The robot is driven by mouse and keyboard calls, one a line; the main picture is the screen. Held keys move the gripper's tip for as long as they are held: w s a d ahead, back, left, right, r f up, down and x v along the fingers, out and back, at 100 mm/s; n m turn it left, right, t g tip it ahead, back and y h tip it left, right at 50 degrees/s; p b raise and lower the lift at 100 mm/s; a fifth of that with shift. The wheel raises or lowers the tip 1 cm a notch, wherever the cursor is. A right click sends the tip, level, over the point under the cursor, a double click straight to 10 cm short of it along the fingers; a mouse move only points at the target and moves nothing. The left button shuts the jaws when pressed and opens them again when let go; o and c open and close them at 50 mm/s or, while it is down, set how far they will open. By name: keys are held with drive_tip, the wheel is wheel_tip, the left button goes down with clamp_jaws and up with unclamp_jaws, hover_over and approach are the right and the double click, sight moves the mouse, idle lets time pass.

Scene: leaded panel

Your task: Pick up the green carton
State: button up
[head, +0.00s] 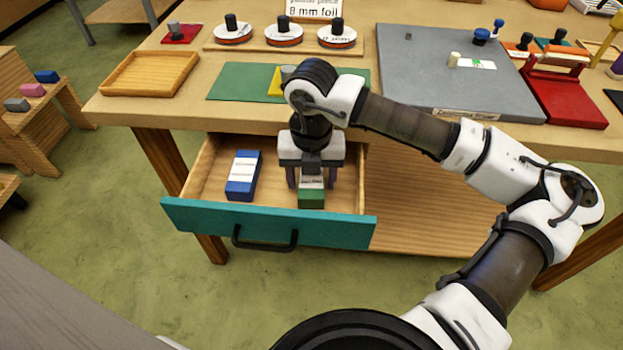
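The green carton (311,199) lies in the open drawer, right of its middle, with a pale label on its top. My gripper (311,181) reaches down into the drawer over the carton. One finger shows on each side of the carton's far part. Whether the fingers touch it cannot be told. The gripper's body hides the carton's far end. A blue carton (243,175) with a white label lies to the left in the same drawer, apart from the gripper.
The drawer's teal front (270,224) with a dark handle stands toward me. Above it, the tabletop holds a wooden tray (149,73), a green mat (238,86), several foil reels, a grey board (440,60) and a red press (566,95). The drawer's middle floor is clear.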

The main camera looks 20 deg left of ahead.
drive_tip(key=c, duration=0.8)
drive_tip(key=shift+r, duration=0.1)
